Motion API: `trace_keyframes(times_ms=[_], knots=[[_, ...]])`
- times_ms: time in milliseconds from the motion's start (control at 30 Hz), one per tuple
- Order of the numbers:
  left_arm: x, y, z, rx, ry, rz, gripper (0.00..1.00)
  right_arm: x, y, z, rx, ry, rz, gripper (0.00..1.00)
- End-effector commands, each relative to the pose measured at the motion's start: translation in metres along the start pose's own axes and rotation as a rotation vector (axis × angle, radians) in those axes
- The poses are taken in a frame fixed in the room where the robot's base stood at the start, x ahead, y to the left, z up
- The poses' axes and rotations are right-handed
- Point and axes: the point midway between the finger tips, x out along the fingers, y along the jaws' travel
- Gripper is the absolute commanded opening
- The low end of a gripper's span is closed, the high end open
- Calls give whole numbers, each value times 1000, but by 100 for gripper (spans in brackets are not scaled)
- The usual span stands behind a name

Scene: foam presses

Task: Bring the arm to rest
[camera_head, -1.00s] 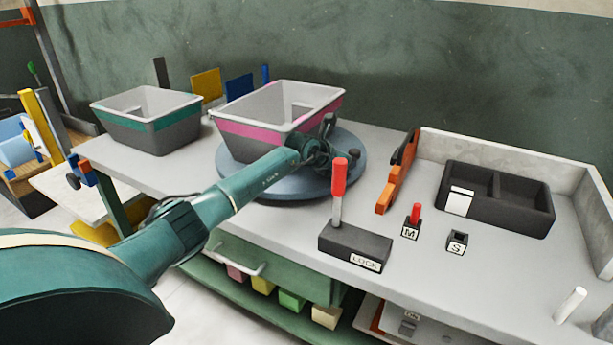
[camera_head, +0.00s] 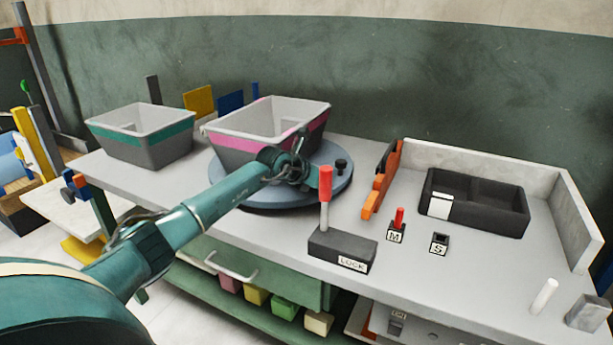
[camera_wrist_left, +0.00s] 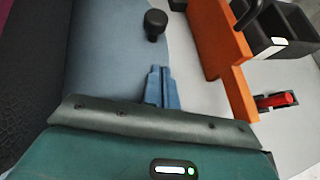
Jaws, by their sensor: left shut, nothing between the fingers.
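My left arm (camera_head: 200,212) comes in from the lower left of the head view and reaches over the round blue-grey turntable (camera_head: 270,192). Its gripper (camera_head: 302,172) is beside the front right of the grey bin with a pink band (camera_head: 240,146), which stands on the turntable. In the left wrist view the two blue fingers (camera_wrist_left: 161,88) are together and empty, with the turntable surface (camera_wrist_left: 115,40) behind them. A black knob (camera_wrist_left: 155,24) on the turntable stands beyond the fingertips; it also shows in the head view (camera_head: 341,165). My right gripper is in neither view.
A green-banded bin (camera_head: 145,145) stands at left. Right of the turntable are a red-handled LOCK lever (camera_head: 325,185), an orange tool (camera_head: 378,190), the M socket (camera_head: 396,234) and S socket (camera_head: 439,245), and a black divided tray (camera_head: 500,222). Bare bench (camera_head: 480,275) lies in front of the tray.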

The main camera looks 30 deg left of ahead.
Motion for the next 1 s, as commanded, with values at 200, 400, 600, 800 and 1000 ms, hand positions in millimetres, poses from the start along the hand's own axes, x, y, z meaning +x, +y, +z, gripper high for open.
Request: trace_keyframes(times_ms=[200,400,600,800,1000], knots=[[-41,-4,0,5,1,2,0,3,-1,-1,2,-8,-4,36],[-69,-7,-1,1,2,3,0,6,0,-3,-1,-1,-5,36],[-82,-9,0,-1,2,1,0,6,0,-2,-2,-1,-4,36],[-84,-9,3,-1,1,1,0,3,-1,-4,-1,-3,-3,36],[-108,-9,40,-1,0,1,0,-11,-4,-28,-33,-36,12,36]])
